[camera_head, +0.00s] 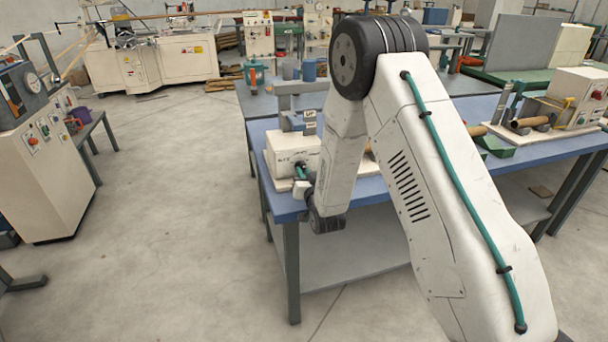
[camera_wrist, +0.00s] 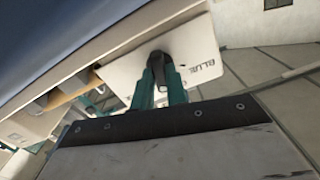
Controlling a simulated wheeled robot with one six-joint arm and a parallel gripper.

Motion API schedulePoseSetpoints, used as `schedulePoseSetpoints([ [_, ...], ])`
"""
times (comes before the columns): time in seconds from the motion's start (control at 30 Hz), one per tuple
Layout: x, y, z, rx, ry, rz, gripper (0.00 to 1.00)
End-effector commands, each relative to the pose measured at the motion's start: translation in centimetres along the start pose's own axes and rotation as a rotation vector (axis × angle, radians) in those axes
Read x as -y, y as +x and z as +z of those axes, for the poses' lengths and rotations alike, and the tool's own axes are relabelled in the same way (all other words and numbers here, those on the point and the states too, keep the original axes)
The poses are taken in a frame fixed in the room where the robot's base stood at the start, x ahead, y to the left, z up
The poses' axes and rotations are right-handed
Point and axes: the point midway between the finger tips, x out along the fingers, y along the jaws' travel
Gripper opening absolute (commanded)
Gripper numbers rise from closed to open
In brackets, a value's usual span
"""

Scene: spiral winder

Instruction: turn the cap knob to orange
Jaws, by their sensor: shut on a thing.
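My gripper (camera_wrist: 160,78) is shut, its two teal fingers on either side of the dark cap knob (camera_wrist: 158,57). The knob stands on a white panel (camera_wrist: 190,45) printed with letters that look like "BLUE" to the right of the knob. I see no orange mark, and the knob's pointer cannot be made out. In the head view, the white machine box (camera_head: 287,153) is at the near left end of the blue table, with my gripper (camera_head: 301,182) against its near side. The knob is hidden there, and my arm covers part of the machine.
The blue bench (camera_head: 372,190) carries the machine; another machine (camera_head: 580,92) stands at its right end. A white control cabinet (camera_head: 42,165) is on the left. The concrete floor (camera_head: 185,235) between cabinet and bench is clear.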

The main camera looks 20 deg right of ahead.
Motion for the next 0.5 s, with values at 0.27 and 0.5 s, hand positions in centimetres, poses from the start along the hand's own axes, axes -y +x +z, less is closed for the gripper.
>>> schedulePoseSetpoints([
  [0.27, 0.03, -0.07, 0.13, 0.003, 0.26, 0.0, 0.0],
  [0.5, 0.04, -0.07, 0.14, 0.004, 0.48, 0.001, 0.0],
])
